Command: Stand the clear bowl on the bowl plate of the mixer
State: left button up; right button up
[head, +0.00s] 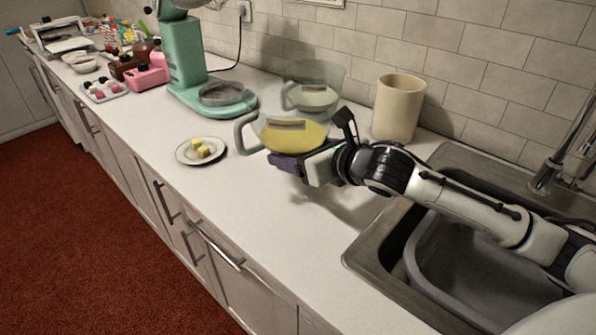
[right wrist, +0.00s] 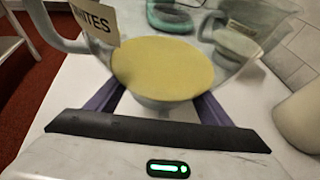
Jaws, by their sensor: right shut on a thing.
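The green mixer (head: 186,55) stands on the counter; its round grey bowl plate (head: 222,94) is bare. A clear bowl with a handle, a label and yellow contents (head: 292,134) is in front of my right gripper (head: 290,161), right of the mixer. My right gripper is shut on this bowl; its purple fingers lie on either side of the bowl's lower part in the right wrist view (right wrist: 158,104). The bowl looks upright; its underside is hidden, so I cannot tell its height. A second clear bowl (head: 312,92) with pale contents stands behind it. My left gripper is not in view.
A small plate (head: 183,158) with yellow pieces lies left of the held bowl. A cream canister (head: 398,107) stands by the wall, close to my right arm. The sink (head: 380,238) is at right. Pink boxes (head: 148,77) and a tray sit beyond the mixer.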

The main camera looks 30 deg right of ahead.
aim_at(297, 181)
jog(key=shift+f, duration=2.15)
jog(key=shift+s+f, duration=0.1)
jog(key=shift+f, duration=0.55)
jog(key=o, duration=1.3)
jog(key=shift+s+f, duration=0.1)
jog(key=shift+f, duration=0.15)
jog(key=shift+o, duration=0.5)
jog(key=shift+f, duration=0.1)
jog(key=shift+s+a, duration=0.1)
jog(key=shift+a, duration=0.05)
jog(key=shift+a+b, duration=0.1)
jog(key=shift+b, duration=0.3)
jog(key=v, duration=0.3)
jog(key=r+v, duration=0.1)
jog(key=v, duration=0.6)
jog(key=shift+r, duration=0.45)
